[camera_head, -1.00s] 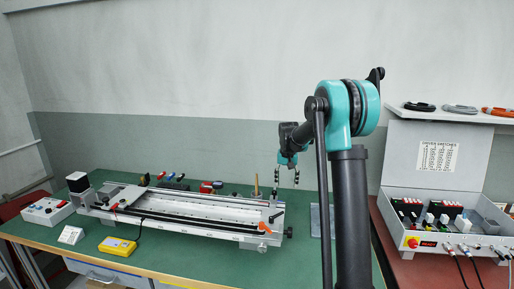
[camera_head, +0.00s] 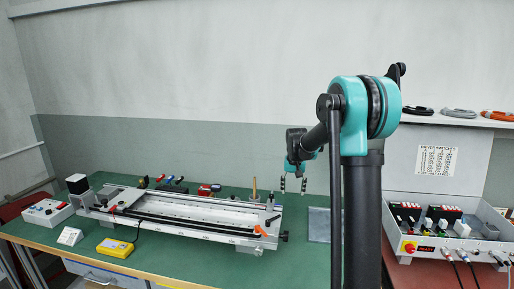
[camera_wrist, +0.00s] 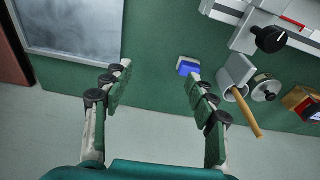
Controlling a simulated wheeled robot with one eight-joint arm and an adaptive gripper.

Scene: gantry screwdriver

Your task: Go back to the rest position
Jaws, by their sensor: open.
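My gripper (camera_head: 293,187) hangs fingers down above the green table, to the right of the gantry's right end. It also shows in the wrist view (camera_wrist: 157,80), its two fingers spread wide with nothing between them. The gantry rig (camera_head: 190,214) lies along the table with its long rail and an orange lever (camera_head: 260,231) at its right end. In the wrist view a wooden handle (camera_wrist: 246,115) stands in a grey holder, right of the fingers. A small blue block (camera_wrist: 188,68) lies near the right fingertip.
A grey metal plate (camera_head: 319,225) lies on the green table (camera_head: 150,262) right of the gantry. A yellow box (camera_head: 115,247) sits at the front left. Small tools (camera_head: 172,187) line the back. A switch case (camera_head: 440,235) stands at the right.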

